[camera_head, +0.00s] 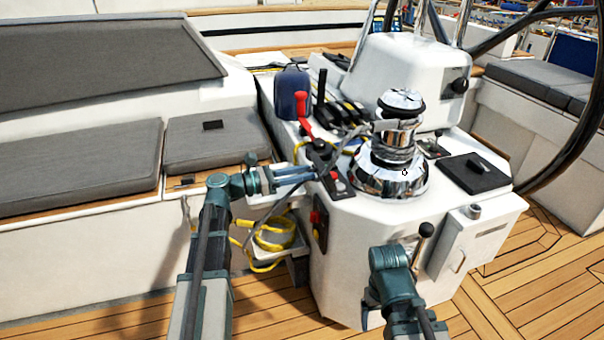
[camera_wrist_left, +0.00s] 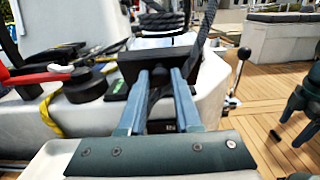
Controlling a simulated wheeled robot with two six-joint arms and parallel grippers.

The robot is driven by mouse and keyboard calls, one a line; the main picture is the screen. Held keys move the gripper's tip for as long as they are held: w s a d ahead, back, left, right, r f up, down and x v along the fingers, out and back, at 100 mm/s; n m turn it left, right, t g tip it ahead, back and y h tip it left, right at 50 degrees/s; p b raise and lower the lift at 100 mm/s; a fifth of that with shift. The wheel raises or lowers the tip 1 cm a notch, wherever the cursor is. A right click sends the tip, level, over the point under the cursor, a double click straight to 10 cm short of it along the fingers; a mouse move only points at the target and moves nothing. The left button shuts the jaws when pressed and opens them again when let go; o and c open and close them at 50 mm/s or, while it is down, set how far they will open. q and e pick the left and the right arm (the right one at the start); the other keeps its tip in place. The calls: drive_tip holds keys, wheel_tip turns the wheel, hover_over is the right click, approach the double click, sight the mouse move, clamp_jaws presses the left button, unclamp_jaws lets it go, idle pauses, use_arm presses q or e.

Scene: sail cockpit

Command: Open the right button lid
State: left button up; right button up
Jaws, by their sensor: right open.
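My left gripper (camera_head: 312,173) reaches in from the left to the near-left edge of the white console. In the left wrist view its two fingers (camera_wrist_left: 160,73) are apart, with their tips at a black, box-like lid (camera_wrist_left: 157,54). Part of the lid is behind the fingers; whether they touch it is unclear. In the head view, a small button panel with a red button (camera_head: 338,185) sits just right of the fingertips. A green-marked button (camera_wrist_left: 116,86) is left of the lid in the wrist view. My right gripper (camera_head: 371,304) is low before the console, mostly hidden behind its wrist.
A chrome winch (camera_head: 392,165) stands on the console, right of the button panel. A red-handled lever (camera_head: 302,108) and black clutches are behind. Yellow rope (camera_head: 272,238) hangs at the console's left. A black-knobbed lever (camera_head: 422,240) is near my right arm. Cushioned benches flank the console.

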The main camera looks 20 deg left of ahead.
use_arm(q)
clamp_jaws()
idle(1.0)
